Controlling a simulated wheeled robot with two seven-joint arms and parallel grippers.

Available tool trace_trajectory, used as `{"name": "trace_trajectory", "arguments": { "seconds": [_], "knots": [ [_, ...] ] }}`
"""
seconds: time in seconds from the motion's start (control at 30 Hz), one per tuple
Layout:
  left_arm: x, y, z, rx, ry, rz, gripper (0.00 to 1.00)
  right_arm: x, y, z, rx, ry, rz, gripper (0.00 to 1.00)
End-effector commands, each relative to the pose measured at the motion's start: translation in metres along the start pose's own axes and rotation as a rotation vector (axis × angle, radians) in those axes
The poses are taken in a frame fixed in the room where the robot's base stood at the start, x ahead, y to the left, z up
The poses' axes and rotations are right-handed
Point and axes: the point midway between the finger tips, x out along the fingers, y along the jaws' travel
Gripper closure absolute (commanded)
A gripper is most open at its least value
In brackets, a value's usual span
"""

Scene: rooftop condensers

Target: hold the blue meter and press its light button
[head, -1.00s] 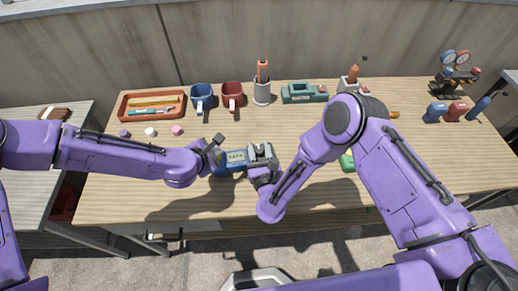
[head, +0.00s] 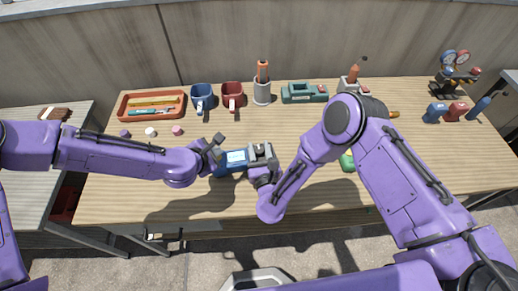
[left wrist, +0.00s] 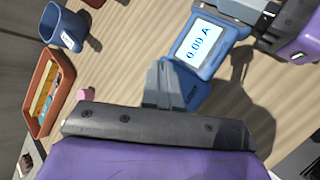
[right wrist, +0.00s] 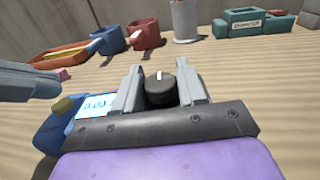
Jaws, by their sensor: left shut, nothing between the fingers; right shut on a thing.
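The blue meter (head: 232,168) is held above the front of the workbench (head: 120,190). Its screen (left wrist: 198,42) is lit pale blue and reads 0.00 A. My right gripper (head: 262,163) is shut on the meter; in the right wrist view, a dark dial (right wrist: 160,88) shows between its fingers. My left gripper (head: 214,151) is shut and empty, with its tips at the meter's left end. In the right wrist view, a yellow button (right wrist: 63,104) on the meter is close by the left fingertips (right wrist: 52,84). I cannot tell whether they touch it.
A terracotta tray (head: 121,112), a blue mug (head: 201,93), a red mug (head: 232,90), a grey holder (head: 262,98) and a teal case (head: 303,98) stand along the back. A pink piece (head: 177,130) lies left of centre. The bench is clear around the meter.

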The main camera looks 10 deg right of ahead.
Motion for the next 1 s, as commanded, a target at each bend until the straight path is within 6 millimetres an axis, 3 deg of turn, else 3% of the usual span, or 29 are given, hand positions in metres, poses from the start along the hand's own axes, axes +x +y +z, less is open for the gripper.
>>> {"name": "trace_trajectory", "arguments": {
  "seconds": [0.23, 0.7, 0.97, 1.0],
  "knots": [
    [-0.004, 0.004, 0.004, 0.001, -0.001, 0.002, 1.00, 0.000, 0.000, 0.000, 0.000, 0.000, 0.000, 1.00],
    [-0.040, 0.030, 0.029, 0.000, -0.001, 0.001, 1.00, 0.000, 0.000, 0.000, 0.000, 0.000, 0.000, 1.00],
    [-0.042, 0.031, 0.030, 0.000, 0.000, 0.000, 1.00, 0.000, 0.000, 0.000, 0.000, 0.000, 0.000, 1.00],
    [-0.042, 0.031, 0.030, 0.000, 0.000, 0.000, 1.00, 0.000, 0.000, 0.000, 0.000, 0.000, 0.000, 0.46]
  ]
}}
